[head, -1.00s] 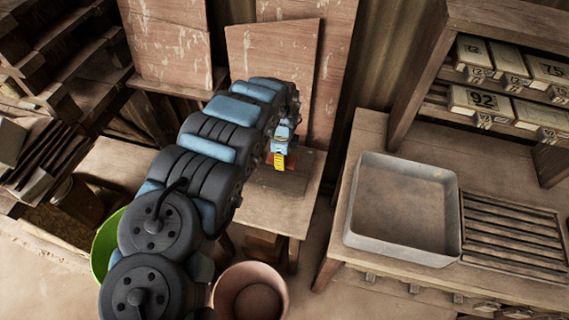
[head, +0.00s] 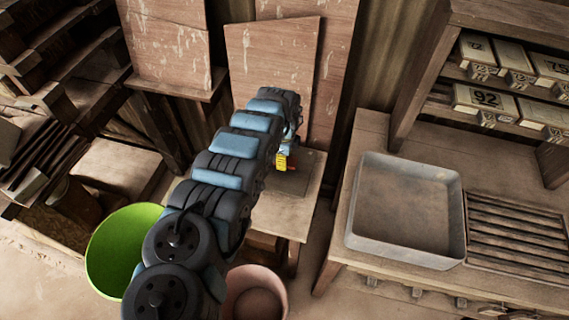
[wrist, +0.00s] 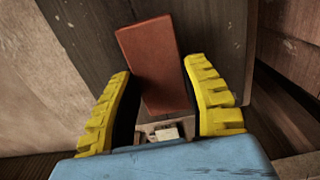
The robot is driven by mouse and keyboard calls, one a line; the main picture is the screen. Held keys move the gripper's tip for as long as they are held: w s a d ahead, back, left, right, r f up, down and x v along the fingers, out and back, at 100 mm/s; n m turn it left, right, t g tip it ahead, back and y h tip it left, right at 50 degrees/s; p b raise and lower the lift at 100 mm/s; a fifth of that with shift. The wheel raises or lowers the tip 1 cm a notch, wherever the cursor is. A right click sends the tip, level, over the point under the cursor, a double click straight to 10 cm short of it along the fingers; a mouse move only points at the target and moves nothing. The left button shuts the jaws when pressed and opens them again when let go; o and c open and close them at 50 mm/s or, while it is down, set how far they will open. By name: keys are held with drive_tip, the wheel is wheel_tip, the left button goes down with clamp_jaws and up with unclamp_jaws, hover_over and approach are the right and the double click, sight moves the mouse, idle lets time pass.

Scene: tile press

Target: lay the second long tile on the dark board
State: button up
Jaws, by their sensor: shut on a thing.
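A reddish-brown long tile (wrist: 155,60) shows in the wrist view between the yellow fingers of my gripper (wrist: 160,82), which is shut on it. The tile extends past the fingertips over the dark board (wrist: 215,35). I cannot tell whether it touches the board. In the head view my gripper (head: 284,161) is low over the small wooden table, with the dark board (head: 309,166) partly showing beside it. My arm hides much of this spot. No other tile can be made out.
The small wooden table (head: 290,222) stands before leaning panels (head: 268,75). A green bin (head: 118,245) and a pink bucket (head: 262,292) stand in front. At right, a bench holds a grey tray (head: 405,205) and a slatted rack (head: 512,235).

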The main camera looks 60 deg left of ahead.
drive_tip(key=shift+f+b, duration=0.3)
drive_tip(key=shift+f, duration=0.8)
drive_tip(key=shift+d+f, duration=0.1)
drive_tip(key=o, duration=1.1)
drive_tip(key=shift+o, duration=0.2)
wheel_tip(320, 180, up, 12)
drive_tip(key=p, duration=0.3)
drive_tip(key=shift+r+p, duration=0.2)
drive_tip(key=shift+p, duration=0.1)
